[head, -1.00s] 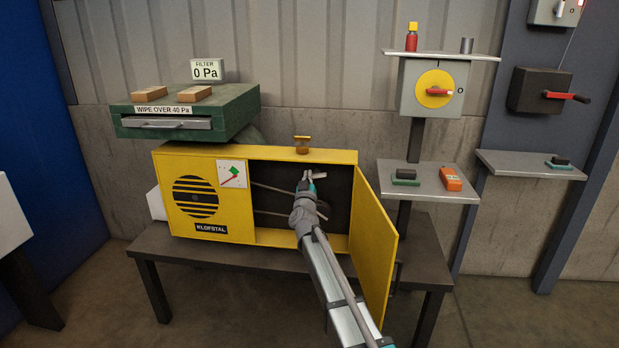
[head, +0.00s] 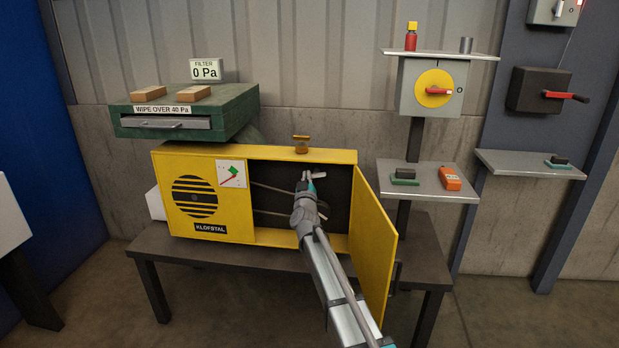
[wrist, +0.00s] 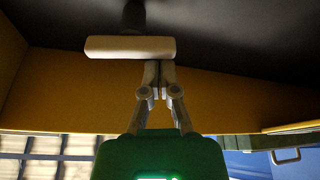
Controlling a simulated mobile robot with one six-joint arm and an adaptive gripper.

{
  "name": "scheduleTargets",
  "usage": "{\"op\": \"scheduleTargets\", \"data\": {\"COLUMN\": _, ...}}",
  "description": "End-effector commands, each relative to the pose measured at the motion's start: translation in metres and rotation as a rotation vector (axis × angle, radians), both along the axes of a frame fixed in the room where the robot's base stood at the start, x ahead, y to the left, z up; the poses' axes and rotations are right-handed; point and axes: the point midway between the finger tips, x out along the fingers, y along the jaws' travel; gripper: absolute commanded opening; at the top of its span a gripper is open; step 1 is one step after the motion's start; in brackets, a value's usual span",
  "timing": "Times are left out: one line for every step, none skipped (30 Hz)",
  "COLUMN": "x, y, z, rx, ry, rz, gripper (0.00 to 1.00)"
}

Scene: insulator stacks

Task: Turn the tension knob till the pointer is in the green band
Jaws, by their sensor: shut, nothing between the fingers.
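The yellow cabinet (head: 280,238) stands on a dark bench with its right door open. A white gauge (head: 224,168) on its front shows a green patch and a red pointer. The pointer is too small to read exactly against the green. My gripper (head: 309,176) reaches into the dark opening. In the wrist view its fingers (wrist: 158,64) are closed together with nothing between them. A pale crossbar (wrist: 110,47) on a dark stem, seemingly the tension knob, lies just beyond the fingertips. I cannot tell whether they touch it.
The open door (head: 374,240) stands right of my arm. A brass-coloured fitting (head: 302,149) sits on the cabinet top. A green filter box (head: 235,112) is at the upper left. A shelf (head: 430,192) with small devices stands at the right.

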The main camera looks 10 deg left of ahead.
Motion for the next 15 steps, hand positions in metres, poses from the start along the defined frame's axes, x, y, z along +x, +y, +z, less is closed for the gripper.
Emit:
{"op": "scheduleTargets", "data": {"x": 0.0, "y": -0.0001, "z": -0.0003, "rx": -0.009, "ry": 0.0, "rz": 0.0, "gripper": 0.0}}
{"op": "scheduleTargets", "data": {"x": -0.0001, "y": 0.0, "z": -0.0005, "rx": -0.014, "ry": 0.001, "rz": 0.0, "gripper": 0.0}}
{"op": "scheduleTargets", "data": {"x": -0.0001, "y": 0.0, "z": -0.0006, "rx": -0.02, "ry": 0.001, "rz": 0.0, "gripper": 0.0}}
{"op": "scheduleTargets", "data": {"x": 0.0, "y": 0.0, "z": -0.0008, "rx": -0.026, "ry": 0.001, "rz": 0.001, "gripper": 0.0}}
{"op": "scheduleTargets", "data": {"x": 0.0, "y": 0.0001, "z": -0.0009, "rx": -0.032, "ry": 0.002, "rz": 0.0, "gripper": 0.0}}
{"op": "scheduleTargets", "data": {"x": 0.0, "y": 0.0001, "z": -0.0012, "rx": -0.039, "ry": 0.002, "rz": 0.0, "gripper": 0.0}}
{"op": "scheduleTargets", "data": {"x": 0.0, "y": 0.0002, "z": -0.0013, "rx": -0.045, "ry": 0.003, "rz": 0.0, "gripper": 0.0}}
{"op": "scheduleTargets", "data": {"x": 0.0, "y": 0.0002, "z": -0.0015, "rx": -0.051, "ry": 0.003, "rz": 0.0, "gripper": 0.0}}
{"op": "scheduleTargets", "data": {"x": 0.0, "y": 0.0003, "z": -0.0017, "rx": -0.058, "ry": 0.003, "rz": 0.0, "gripper": 0.0}}
{"op": "scheduleTargets", "data": {"x": 0.0, "y": 0.0002, "z": -0.0018, "rx": -0.065, "ry": 0.002, "rz": 0.001, "gripper": 0.0}}
{"op": "scheduleTargets", "data": {"x": 0.0, "y": 0.0003, "z": -0.0019, "rx": -0.071, "ry": 0.003, "rz": 0.0, "gripper": 0.0}}
{"op": "scheduleTargets", "data": {"x": -0.0001, "y": 0.0003, "z": -0.0022, "rx": -0.079, "ry": 0.003, "rz": 0.0, "gripper": 0.0}}
{"op": "scheduleTargets", "data": {"x": 0.0, "y": 0.0003, "z": -0.0022, "rx": -0.086, "ry": 0.003, "rz": 0.0, "gripper": 0.0}}
{"op": "scheduleTargets", "data": {"x": -0.0001, "y": 0.0003, "z": -0.0025, "rx": -0.093, "ry": 0.003, "rz": -0.001, "gripper": 0.0}}
{"op": "scheduleTargets", "data": {"x": 0.0, "y": 0.0003, "z": -0.0027, "rx": -0.101, "ry": 0.003, "rz": -0.001, "gripper": 0.0}}
